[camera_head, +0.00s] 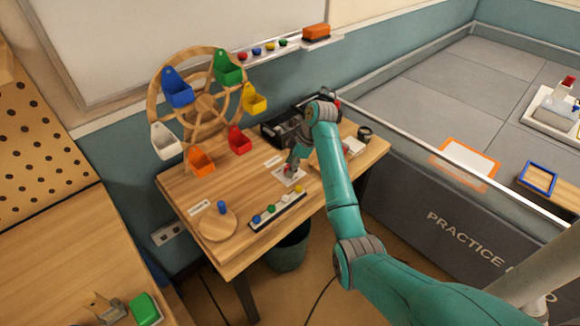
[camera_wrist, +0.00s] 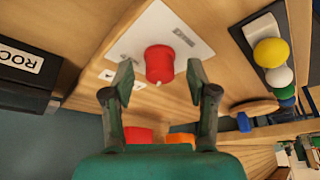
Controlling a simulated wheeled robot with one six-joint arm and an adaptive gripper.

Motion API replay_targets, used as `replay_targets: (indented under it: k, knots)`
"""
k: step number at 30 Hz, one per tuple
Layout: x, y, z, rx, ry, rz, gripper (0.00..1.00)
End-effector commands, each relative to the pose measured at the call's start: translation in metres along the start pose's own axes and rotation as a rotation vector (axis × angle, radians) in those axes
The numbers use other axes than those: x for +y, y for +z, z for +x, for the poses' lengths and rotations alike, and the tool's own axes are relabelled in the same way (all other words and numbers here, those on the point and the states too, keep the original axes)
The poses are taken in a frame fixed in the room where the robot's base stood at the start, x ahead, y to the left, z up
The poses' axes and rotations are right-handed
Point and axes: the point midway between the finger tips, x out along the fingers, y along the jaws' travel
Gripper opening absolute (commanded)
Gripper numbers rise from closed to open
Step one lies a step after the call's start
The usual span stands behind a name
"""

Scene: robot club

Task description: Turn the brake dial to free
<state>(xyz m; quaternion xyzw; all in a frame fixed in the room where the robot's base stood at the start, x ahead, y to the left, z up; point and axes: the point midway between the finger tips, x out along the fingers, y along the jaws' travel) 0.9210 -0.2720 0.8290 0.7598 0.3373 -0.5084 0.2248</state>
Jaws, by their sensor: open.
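The brake dial is a red round knob (camera_wrist: 160,63) on a white plate (camera_wrist: 188,24) in the wrist view. A small pale mark shows at its lower edge. The plate bears small labels, too small to read. My gripper (camera_wrist: 160,80) is open, with one finger to each side of the knob and gaps on both sides; I cannot tell whether it touches. In the head view my gripper (camera_head: 292,166) is over the plate (camera_head: 298,175) on the wooden table, and it mostly hides the knob. A wooden wheel (camera_head: 204,104) with several coloured buckets stands behind to the left.
A dark box (camera_head: 279,130) stands behind my gripper. A dark cup (camera_head: 364,133) stands at the table's right end.

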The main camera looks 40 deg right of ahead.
Motion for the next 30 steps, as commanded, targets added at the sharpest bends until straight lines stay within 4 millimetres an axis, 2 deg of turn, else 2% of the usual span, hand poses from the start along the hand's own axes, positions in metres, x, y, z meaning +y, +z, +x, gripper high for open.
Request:
replay_targets:
  k: [2, 12, 18, 24, 30]
  knots:
    - [0.001, 0.001, -0.009, 0.000, 0.002, 0.001, 0.58]
    - [0.001, 0.065, -0.034, 0.001, 0.002, 0.003, 0.58]
    - [0.001, 0.095, -0.046, 0.001, 0.002, 0.003, 0.58]
    - [0.000, 0.109, -0.052, 0.000, 0.001, 0.001, 0.58]
    - [0.000, 0.111, -0.053, 0.000, 0.001, 0.000, 0.58]
